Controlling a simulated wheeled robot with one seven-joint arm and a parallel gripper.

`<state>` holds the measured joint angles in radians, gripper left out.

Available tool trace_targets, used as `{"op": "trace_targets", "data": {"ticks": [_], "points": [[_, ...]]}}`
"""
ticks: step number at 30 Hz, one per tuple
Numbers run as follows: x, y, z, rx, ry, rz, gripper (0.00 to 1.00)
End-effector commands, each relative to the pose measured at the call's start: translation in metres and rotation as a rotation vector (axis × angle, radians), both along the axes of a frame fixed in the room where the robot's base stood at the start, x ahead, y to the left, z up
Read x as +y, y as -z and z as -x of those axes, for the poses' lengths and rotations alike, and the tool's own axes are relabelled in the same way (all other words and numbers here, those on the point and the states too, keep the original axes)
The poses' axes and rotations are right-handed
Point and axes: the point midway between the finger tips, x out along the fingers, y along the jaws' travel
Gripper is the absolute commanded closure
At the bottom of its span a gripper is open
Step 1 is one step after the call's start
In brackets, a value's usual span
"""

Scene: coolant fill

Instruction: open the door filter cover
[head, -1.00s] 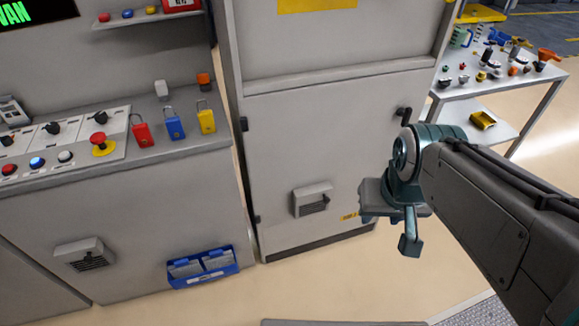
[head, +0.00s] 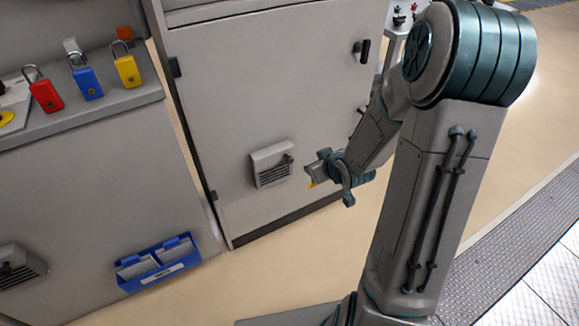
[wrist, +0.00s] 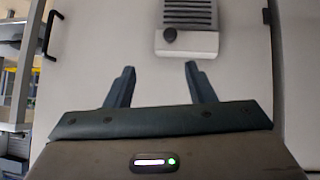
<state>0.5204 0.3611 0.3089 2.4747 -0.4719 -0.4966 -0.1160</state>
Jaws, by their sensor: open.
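The door filter cover (head: 271,166) is a small light grey box with dark louvres and a dark knob (head: 288,158) at its upper right. It sits low on the grey cabinet door (head: 250,90) and looks shut. In the wrist view the cover (wrist: 205,44) appears at the top, with the knob (wrist: 170,34) at its left edge. My gripper (head: 312,168) is just right of the cover in the head view. In the wrist view its two dark fingers (wrist: 160,68) are apart and empty, pointing toward the door below the cover. No contact shows.
A similar louvred cover (head: 18,268) is on the console at left. A blue bin (head: 158,262) hangs low on the console front. Red, blue and yellow padlocks (head: 86,82) stand on the console ledge. The door has a dark handle (head: 361,50). Floor in front is clear.

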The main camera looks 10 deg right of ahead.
Motion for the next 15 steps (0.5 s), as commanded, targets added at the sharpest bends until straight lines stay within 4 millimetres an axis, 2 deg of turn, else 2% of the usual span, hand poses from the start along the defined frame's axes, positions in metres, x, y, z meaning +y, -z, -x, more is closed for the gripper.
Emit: {"op": "trace_targets", "data": {"ticks": [1,4,9,15], "points": [[-0.001,0.034,-0.004,-0.037,-0.007,-0.042,0.51],[0.003,0.057,-0.014,-0.13,-0.028,-0.112,0.51],[0.006,0.075,-0.022,-0.247,-0.039,-0.199,0.51],[0.009,0.078,-0.029,-0.3,-0.043,-0.232,0.51]]}}
